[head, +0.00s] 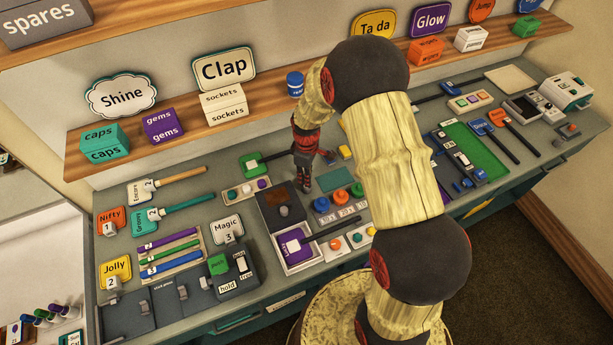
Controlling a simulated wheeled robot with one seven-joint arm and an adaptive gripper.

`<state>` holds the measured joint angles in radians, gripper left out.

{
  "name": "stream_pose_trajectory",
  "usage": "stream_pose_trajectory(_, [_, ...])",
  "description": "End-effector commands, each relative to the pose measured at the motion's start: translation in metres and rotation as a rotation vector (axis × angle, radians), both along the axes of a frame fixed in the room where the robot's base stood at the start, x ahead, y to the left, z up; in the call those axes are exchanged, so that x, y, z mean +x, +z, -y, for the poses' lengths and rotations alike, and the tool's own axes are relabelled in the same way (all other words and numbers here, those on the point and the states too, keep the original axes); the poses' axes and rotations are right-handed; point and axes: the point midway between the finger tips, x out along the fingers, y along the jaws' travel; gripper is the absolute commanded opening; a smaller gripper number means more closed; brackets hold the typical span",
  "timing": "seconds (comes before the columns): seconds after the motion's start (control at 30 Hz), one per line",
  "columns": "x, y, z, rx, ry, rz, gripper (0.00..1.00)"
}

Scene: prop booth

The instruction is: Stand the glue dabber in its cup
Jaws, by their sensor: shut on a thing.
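My gripper (304,184) points down over the middle of the bench, beside the dark brown lid of an open box. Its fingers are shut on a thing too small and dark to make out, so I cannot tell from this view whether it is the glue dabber. I cannot pick out the dabber or its cup with certainty. My arm hides part of the bench to the right of the gripper.
The open box (297,266) holds a purple card. Colored knobs (322,204) stand right of it. A green paddle (252,164) lies left of my gripper. Signs and handled paddles (172,215) crowd the left. A shelf (205,137) with boxes runs behind.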

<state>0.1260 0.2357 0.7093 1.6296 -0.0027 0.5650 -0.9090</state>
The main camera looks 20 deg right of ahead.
Motion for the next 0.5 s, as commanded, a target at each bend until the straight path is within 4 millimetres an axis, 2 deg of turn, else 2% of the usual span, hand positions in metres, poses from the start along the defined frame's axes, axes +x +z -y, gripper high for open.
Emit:
stream_pose_trajectory(0.43, [0.0001, -0.0012, 0.0001, 0.000, 0.000, 0.000, 0.00])
stream_pose_trajectory(0.47, [0.0001, -0.0012, 0.0001, 0.000, 0.000, 0.000, 0.19])
stream_pose_trajectory(0.5, [0.0001, -0.0012, 0.0001, 0.000, 0.000, 0.000, 0.21])
